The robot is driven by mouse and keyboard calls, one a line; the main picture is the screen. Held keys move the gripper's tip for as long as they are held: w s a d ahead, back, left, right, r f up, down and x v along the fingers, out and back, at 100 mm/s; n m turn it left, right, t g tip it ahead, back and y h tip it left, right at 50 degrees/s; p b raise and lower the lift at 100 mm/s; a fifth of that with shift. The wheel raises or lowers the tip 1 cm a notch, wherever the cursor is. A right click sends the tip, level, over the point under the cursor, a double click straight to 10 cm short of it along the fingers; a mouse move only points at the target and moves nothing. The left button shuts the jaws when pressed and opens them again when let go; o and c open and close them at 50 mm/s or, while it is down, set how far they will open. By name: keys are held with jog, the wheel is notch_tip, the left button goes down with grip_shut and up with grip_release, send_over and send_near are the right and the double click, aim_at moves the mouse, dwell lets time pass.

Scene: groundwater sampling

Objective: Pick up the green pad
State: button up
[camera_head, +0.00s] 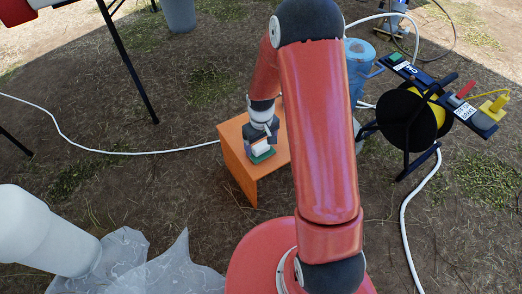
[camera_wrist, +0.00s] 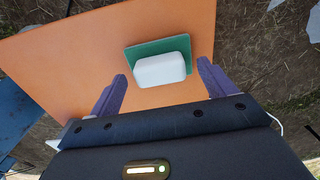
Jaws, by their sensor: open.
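The green pad (camera_wrist: 135,53) lies on an orange stool (camera_wrist: 60,60), and a white block (camera_wrist: 162,70) sits on top of it, hiding part of it. In the head view the green pad (camera_head: 263,156) shows under the white block (camera_head: 261,147) near the front edge of the stool (camera_head: 240,164). My gripper (camera_wrist: 160,75) is open, with one finger on each side of the white block and pad. Neither finger visibly touches them. In the head view my gripper (camera_head: 262,146) is just above the stool top.
A blue metal post (camera_head: 360,70) stands behind the stool. A black reel (camera_head: 408,120) with a yellow drum is to the right. White hoses (camera_head: 130,152) run over the ground. A clear plastic sheet (camera_head: 150,268) lies at front left. Table legs (camera_head: 128,60) stand at upper left.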

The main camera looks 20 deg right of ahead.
aim_at(261, 145)
jog(key=shift+f, duration=0.95)
jog(key=shift+c, duration=0.3)
jog(key=c, duration=1)
jog(key=shift+r, duration=0.1)
notch_tip(261, 145, up, 20)
jog(key=p, duration=0.2)
